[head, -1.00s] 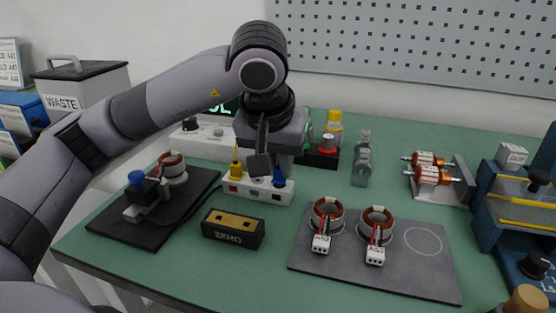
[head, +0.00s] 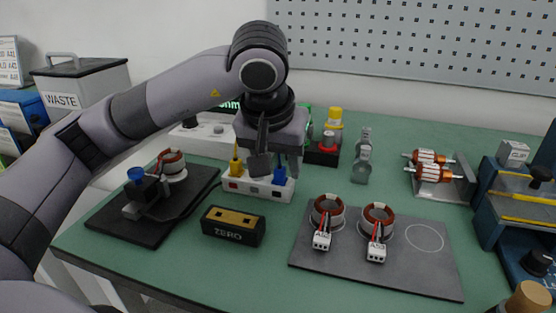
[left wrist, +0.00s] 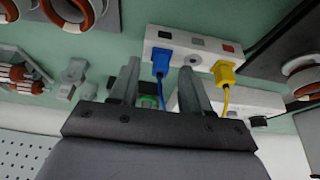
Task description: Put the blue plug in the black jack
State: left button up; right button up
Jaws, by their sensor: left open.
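The blue plug (head: 279,176) stands upright in the right end of a white socket block (head: 258,189). A yellow plug (head: 236,167) is in its left end. In the left wrist view the blue plug (left wrist: 161,60) shows between the fingertips, with a cable running back between the fingers. My right gripper is not in view.
A black ZERO box (head: 233,227) stands in front of the block. A dark fixture board (head: 110,222) with a coil is at left. A grey mat (head: 330,262) with two coils is at right.

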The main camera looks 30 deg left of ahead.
pick_arm(q)
jog(key=shift+f, duration=0.1)
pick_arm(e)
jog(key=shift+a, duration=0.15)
pick_arm(q)
jog(key=p+v, duration=0.1)
jog(key=v, duration=0.6)
jog(key=shift+p, duration=0.3)
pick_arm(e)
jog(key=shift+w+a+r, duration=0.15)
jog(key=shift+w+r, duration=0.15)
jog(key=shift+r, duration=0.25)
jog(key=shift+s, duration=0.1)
